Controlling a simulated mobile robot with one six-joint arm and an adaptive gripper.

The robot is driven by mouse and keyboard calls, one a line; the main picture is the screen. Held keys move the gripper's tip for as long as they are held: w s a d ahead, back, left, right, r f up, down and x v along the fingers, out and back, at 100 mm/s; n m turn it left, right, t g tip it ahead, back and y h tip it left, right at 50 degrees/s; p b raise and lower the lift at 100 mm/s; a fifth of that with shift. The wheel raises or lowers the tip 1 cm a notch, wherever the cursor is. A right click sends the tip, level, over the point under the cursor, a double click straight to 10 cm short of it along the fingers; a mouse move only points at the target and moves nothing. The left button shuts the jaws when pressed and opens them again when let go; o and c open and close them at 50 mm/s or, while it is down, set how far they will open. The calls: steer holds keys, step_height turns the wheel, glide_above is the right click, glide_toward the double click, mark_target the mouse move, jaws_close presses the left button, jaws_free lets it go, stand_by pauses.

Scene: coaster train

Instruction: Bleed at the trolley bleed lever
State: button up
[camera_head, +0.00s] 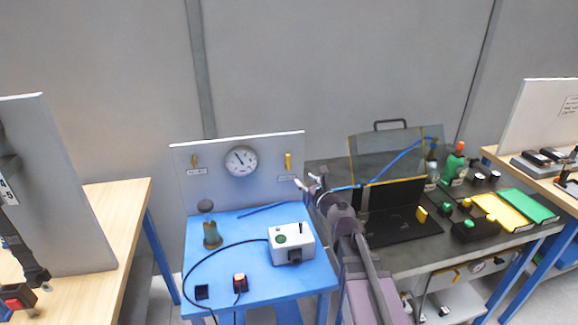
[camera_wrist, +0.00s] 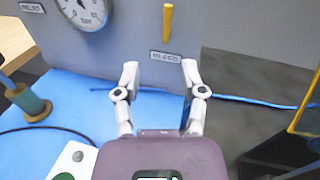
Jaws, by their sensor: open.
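A round dial gauge (camera_head: 241,161) sits between the levers. My gripper (camera_head: 311,184) is open and empty, below and right of the right lever, apart from it. The open fingers (camera_wrist: 160,68) face the panel.
Right is a dark bench with a raised clear guard (camera_head: 390,148) and bottles. A blue hose passes near my gripper.

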mark_target(289, 159)
steer(key=shift+w+d+m+t+h, duration=0.25)
steer(key=shift+m+t+h, duration=0.05)
steer(key=shift+m, duration=0.5)
steer(key=x, duration=1.4)
steer(key=shift+s, duration=0.1)
jaws_close()
